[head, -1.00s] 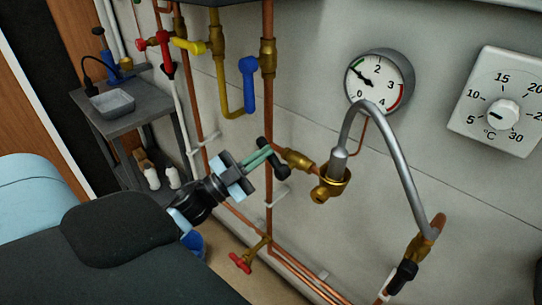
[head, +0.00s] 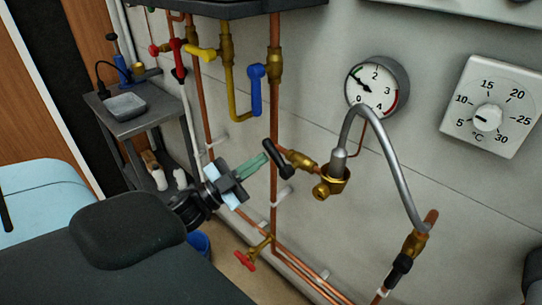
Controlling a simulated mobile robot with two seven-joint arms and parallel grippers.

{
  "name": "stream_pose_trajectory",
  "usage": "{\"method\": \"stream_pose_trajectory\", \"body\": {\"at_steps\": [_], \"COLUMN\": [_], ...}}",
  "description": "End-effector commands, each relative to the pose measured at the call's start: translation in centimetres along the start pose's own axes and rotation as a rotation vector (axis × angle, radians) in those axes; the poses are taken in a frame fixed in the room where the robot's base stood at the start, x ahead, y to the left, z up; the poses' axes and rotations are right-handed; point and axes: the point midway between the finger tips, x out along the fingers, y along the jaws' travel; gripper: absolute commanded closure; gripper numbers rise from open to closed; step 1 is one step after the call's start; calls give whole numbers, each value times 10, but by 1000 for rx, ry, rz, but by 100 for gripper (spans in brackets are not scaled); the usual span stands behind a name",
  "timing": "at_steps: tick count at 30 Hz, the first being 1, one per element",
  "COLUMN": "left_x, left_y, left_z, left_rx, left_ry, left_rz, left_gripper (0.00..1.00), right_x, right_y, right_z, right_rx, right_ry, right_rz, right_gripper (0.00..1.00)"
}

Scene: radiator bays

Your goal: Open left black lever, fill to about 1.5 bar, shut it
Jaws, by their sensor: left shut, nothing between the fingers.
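The left black lever (head: 279,160) sits at the left end of the brass valve (head: 300,160) by the vertical copper pipe, slanting down to the right. My left gripper (head: 265,160) is shut and empty, its green fingertips right at the lever's left side; I cannot tell whether they touch. The grey braided hose (head: 390,155) arches from the brass fitting to the lower right valve, which has another black lever (head: 399,269). The round gauge (head: 375,86) shows its needle pointing up-left, roughly near 1, by a green mark. My right gripper is not in view.
A thermostat dial (head: 488,115) is on the wall at right. Blue (head: 256,88), yellow (head: 200,53) and red levers are on pipes above left. A red tap (head: 244,261) is low on the pipe. A grey cart (head: 135,118) stands at left.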

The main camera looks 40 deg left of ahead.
Motion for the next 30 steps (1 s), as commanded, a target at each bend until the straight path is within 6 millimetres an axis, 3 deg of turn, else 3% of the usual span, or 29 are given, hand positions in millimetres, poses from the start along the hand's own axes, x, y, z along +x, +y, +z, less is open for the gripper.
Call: {"method": "stream_pose_trajectory", "body": {"at_steps": [3,10,30], "left_x": [-25,-51,-55], "left_y": [2,-1,-3], "left_z": [4,1,-1], "left_rx": [-1,0,2], "left_ry": [-7,-1,3], "left_rz": [4,1,-1], "left_gripper": [100,100,100], "right_x": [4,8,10], "right_y": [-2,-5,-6], "right_z": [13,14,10], "right_rx": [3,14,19], "right_ry": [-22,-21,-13], "right_rz": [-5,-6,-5], "right_gripper": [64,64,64]}}
